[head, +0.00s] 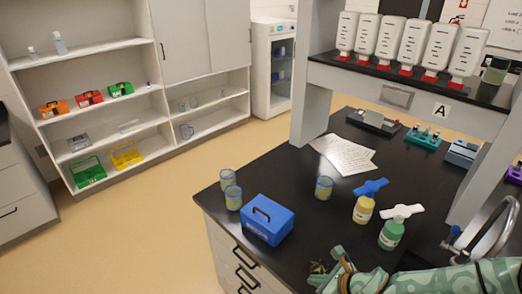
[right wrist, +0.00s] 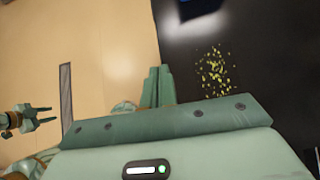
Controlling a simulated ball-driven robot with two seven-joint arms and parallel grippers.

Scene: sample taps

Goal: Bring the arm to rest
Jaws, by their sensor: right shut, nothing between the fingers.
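My right arm, in green patterned covering, comes into the head view from the lower right. My right gripper (head: 336,252) is over the near part of the black counter (head: 300,180). In the right wrist view its fingers (right wrist: 156,86) are together and empty. The green part at the left edge of that view looks like my left gripper (right wrist: 42,116); it is small, and its opening is unclear. Scattered yellow-green bits (right wrist: 215,70) lie on the dark counter near the right gripper; some also show in the head view (head: 318,268).
A blue box (head: 268,220), three cups of yellow-green content (head: 323,188) and two bottles with blue and white tops (head: 391,236) stand on the counter. A shelf post (head: 472,180) and a curved metal tap (head: 492,228) stand right. The floor left is clear.

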